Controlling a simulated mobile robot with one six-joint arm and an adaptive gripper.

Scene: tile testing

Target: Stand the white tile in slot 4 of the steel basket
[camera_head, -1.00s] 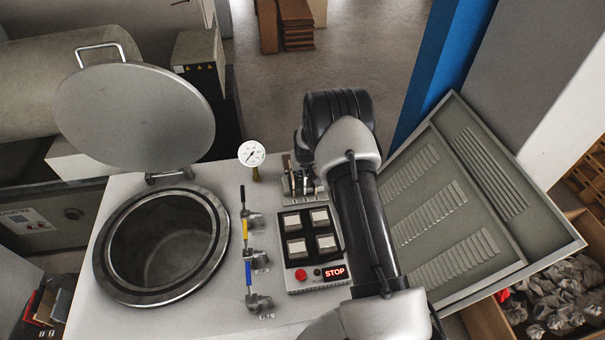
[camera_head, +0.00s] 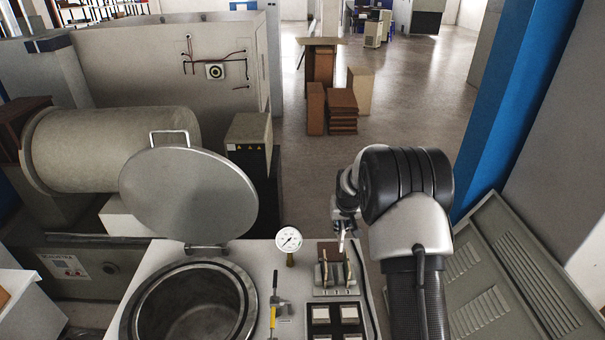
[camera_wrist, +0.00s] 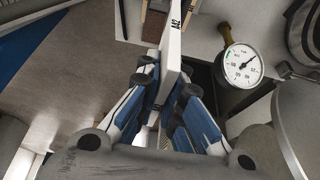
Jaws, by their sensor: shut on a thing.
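My gripper (camera_wrist: 165,77) is shut on a white tile (camera_wrist: 174,40), its blue-padded fingers on both faces. In the head view my gripper (camera_head: 345,208) hangs above and behind the control top, left of my black wrist joint, and the tile is hardly visible there.
An open round vessel (camera_head: 141,318) stands at front left, its lid (camera_head: 190,200) raised behind it. A pressure gauge (camera_head: 289,240) rises between the vessel and the rack. Valves (camera_head: 272,312) and push buttons (camera_head: 321,315) are in front. A louvred panel (camera_head: 490,285) leans at right.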

